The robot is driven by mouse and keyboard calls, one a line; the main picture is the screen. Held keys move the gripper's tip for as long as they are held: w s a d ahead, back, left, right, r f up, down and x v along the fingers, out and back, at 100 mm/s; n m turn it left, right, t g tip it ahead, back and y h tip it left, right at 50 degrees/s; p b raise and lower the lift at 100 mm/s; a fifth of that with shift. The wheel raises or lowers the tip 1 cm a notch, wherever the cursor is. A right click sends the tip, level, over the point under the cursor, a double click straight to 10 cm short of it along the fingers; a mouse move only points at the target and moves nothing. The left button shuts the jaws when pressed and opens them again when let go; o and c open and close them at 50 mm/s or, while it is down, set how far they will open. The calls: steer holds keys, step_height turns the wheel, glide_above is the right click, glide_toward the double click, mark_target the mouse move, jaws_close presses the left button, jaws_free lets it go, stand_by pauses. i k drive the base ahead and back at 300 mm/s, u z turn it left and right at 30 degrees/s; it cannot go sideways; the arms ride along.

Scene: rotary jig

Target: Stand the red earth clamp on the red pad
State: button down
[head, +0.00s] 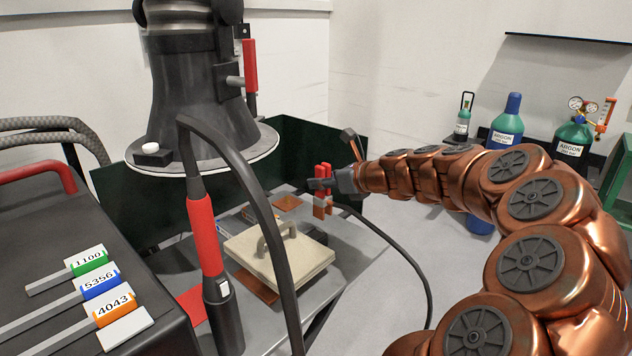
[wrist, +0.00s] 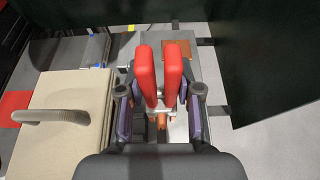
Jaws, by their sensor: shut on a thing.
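The red earth clamp (head: 323,172) has two red handles and copper-coloured jaws. My gripper (head: 338,182) is shut on it and holds it at the far right end of the grey table. In the wrist view the clamp (wrist: 146,72) stands between the two fingers of my gripper (wrist: 160,100), its handles side by side. The red pad (head: 193,303) lies on the table's near left part, partly hidden behind the hanging torch.
A beige block with a handle (head: 285,262) sits on the table (head: 345,262) between clamp and red pad. A brown square (head: 288,203) lies behind it. A torch with a red grip (head: 205,238) and black cable hangs in front. Dark green screens (head: 325,150) stand behind.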

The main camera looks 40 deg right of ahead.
mark_target(192, 305)
steer(key=k, duration=1.45)
